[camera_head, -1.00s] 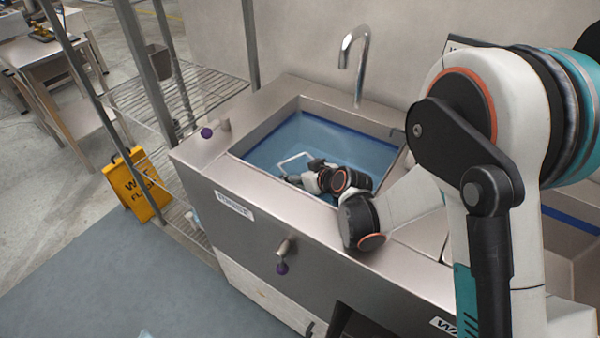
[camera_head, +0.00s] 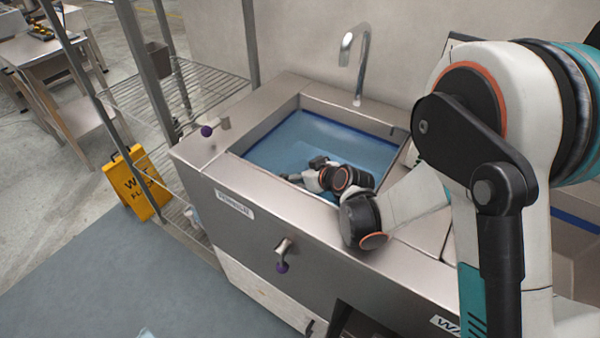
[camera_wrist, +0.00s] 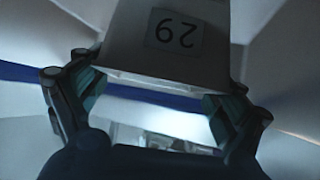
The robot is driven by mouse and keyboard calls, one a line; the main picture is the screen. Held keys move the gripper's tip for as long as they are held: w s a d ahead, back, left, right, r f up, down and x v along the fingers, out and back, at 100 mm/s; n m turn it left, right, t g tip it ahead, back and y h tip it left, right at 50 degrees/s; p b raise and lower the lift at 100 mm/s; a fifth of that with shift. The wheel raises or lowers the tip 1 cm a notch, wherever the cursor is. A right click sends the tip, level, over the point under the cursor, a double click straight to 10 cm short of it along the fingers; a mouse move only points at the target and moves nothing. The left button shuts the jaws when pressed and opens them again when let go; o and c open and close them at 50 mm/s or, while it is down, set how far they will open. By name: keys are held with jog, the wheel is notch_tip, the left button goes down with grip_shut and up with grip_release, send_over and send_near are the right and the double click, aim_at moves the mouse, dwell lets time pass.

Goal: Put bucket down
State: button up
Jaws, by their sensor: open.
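A pale grey bucket (camera_wrist: 130,50) with a "29" label, seen upside down, fills the upper middle of the wrist view. Its lower edge lies between my gripper's fingers. My gripper (camera_wrist: 157,98) is open, with a visible gap between each finger pad and the bucket's lower edge. In the head view my gripper (camera_head: 292,178) is down inside the blue-lined sink basin (camera_head: 320,135), near its front wall. The bucket cannot be made out in the head view.
A tall curved tap (camera_head: 362,62) stands behind the basin. The steel counter (camera_head: 225,160) has purple-tipped knobs on its left and front. A wire shelf (camera_head: 190,90) and a yellow wet-floor sign (camera_head: 138,185) stand to the left. Much of the basin floor looks clear.

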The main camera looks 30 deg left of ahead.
jog(key=p+v, duration=0.2)
jog(key=v, duration=0.5)
jog(key=shift+r, duration=0.3)
